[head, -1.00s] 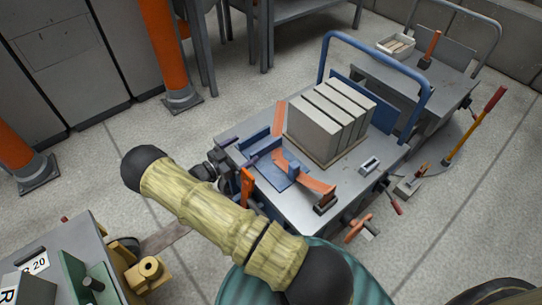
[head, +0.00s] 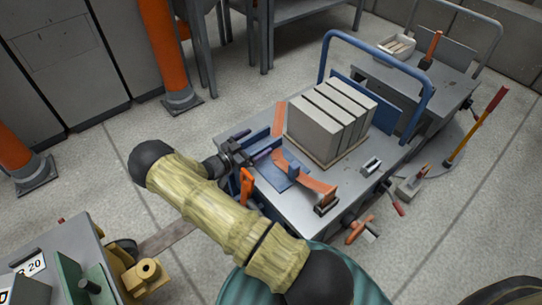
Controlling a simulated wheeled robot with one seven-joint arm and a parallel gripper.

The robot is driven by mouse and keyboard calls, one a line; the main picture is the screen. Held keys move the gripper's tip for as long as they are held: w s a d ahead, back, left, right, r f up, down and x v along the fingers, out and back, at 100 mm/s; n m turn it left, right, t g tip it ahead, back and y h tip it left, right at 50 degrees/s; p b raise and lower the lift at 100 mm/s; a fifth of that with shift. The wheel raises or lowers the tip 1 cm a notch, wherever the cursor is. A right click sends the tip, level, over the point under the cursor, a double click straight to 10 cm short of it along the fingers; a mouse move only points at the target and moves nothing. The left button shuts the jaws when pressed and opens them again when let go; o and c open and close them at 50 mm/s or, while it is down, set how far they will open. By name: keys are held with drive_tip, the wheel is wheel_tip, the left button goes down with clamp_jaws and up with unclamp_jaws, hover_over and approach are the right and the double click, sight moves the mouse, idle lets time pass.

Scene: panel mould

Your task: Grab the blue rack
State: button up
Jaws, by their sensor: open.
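The blue rack (head: 280,178) lies on the grey top of a trolley (head: 262,196), left of a stack of grey slabs. It has a flat base and low raised walls. My gripper (head: 257,152) is at the rack's far left side, beside or just over its wall, with jaws open. My gripper hides part of that wall. I cannot tell whether the fingers touch the rack.
Grey slabs (head: 330,118) stand right of the rack. A curved orange strip (head: 312,178) lies against it, and an orange tool (head: 246,188) stands at its left front. The trolley has a blue handle (head: 376,46). A bench (head: 60,262) is at lower left.

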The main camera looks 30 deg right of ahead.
drive_tip(key=c, duration=1.3)
drive_tip(key=shift+o, duration=0.2)
drive_tip(key=shift+r, duration=0.1)
wheel_tip(320, 180, up, 10)
drive_tip(key=p, duration=0.4)
drive_tip(key=shift+p, duration=0.3)
